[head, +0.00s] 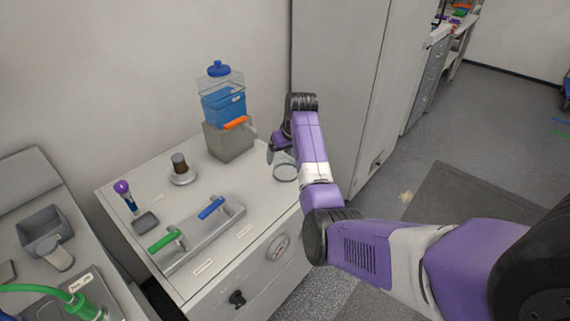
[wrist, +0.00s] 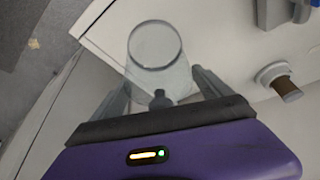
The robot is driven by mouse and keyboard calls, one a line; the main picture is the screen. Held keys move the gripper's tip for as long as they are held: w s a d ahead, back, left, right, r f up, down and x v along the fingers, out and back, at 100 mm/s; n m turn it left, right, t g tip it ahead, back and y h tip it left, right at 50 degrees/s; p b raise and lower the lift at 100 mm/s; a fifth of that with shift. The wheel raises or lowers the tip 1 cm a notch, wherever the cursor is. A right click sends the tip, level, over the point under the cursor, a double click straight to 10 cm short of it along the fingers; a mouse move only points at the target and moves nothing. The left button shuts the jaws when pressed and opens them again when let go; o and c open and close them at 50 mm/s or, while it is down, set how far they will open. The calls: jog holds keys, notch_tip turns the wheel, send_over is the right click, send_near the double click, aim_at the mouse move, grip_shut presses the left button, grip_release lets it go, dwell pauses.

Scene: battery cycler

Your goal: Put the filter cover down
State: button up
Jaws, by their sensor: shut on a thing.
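The filter cover is a clear, round cup with a dark knob at one end. It shows in the wrist view (wrist: 155,48) between the two fingers of my gripper (wrist: 162,82), with its rim pointing away from the palm. My gripper is shut on it. In the head view, my gripper (head: 281,154) is at the back right of the white cabinet top (head: 255,205), and the cover (head: 286,172) shows below it near the right edge. I cannot tell whether the cover touches the top.
A brown filter on a round pale base (head: 181,172) stands left of my gripper. A grey box with a blue container (head: 223,108) and orange handle stands close behind. A tray with green and blue handles (head: 203,236) lies in front. A tall grey cabinet (head: 338,80) rises behind right.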

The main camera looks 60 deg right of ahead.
aim_at(288, 154)
jog(key=shift+f, duration=2.35)
jog(key=shift+f, duration=0.2)
jog(key=o, duration=1.7)
jog(key=shift+r, duration=0.15)
jog(key=v, duration=1.2)
jog(key=shift+w+r, duration=0.1)
